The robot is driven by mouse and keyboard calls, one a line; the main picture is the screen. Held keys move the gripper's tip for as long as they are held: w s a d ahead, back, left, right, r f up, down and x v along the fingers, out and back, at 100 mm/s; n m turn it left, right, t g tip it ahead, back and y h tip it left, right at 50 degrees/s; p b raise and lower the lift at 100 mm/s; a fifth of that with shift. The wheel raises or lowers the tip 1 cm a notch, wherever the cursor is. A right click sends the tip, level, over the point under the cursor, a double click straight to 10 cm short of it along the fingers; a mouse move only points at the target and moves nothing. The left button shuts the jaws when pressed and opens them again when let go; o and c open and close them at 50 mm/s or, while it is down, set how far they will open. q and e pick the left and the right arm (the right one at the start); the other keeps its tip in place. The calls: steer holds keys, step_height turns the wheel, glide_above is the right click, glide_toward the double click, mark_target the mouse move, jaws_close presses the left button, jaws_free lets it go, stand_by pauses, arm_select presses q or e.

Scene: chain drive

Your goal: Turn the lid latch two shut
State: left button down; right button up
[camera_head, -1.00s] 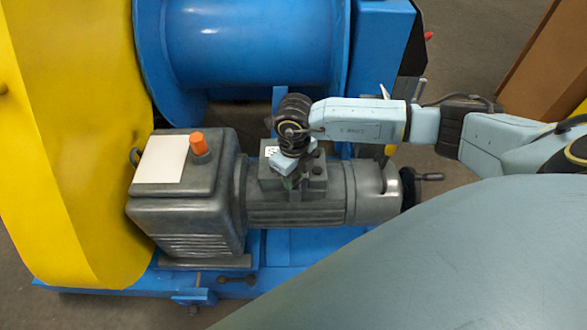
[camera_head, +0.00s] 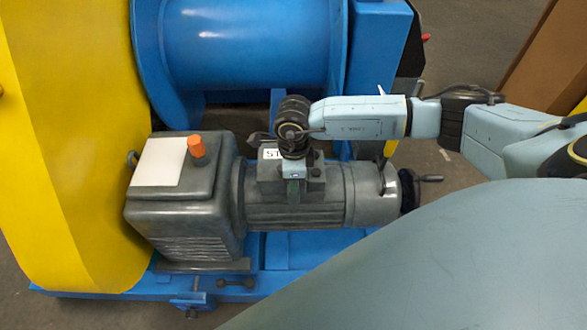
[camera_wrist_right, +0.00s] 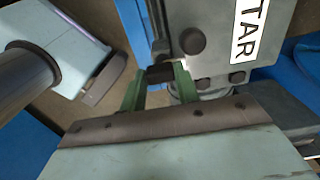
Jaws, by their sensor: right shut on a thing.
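The grey motor (camera_head: 300,213) carries a terminal box (camera_head: 268,182) with a white label on top. In the right wrist view the box's lid (camera_wrist_right: 220,65) shows the letters "TAR" and several dark round knobs at its edge. My right gripper (camera_head: 294,190) is over the box, pointing down. In the right wrist view its two green fingers (camera_wrist_right: 160,82) are shut on a small dark latch (camera_wrist_right: 160,72) beside the lid's edge. The lower part of this latch is hidden by the fingers. My left gripper is not in view.
A gearbox (camera_head: 185,205) with an orange plug (camera_head: 196,146) stands left of the motor. A yellow guard (camera_head: 65,150) is farther left, and a blue drum (camera_head: 250,45) is behind.

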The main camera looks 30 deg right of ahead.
stand_by(0.5)
steer(key=o, duration=1)
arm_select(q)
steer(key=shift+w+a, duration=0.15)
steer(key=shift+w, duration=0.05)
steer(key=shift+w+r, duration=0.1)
arm_select(e)
steer(key=shift+r, duration=0.3)
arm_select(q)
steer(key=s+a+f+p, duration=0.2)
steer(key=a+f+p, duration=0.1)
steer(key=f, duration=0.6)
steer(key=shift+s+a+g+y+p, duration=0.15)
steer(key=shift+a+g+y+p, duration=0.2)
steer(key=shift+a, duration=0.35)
arm_select(e)
step_height(320, 180, up, 13)
steer(key=shift+f, duration=0.1)
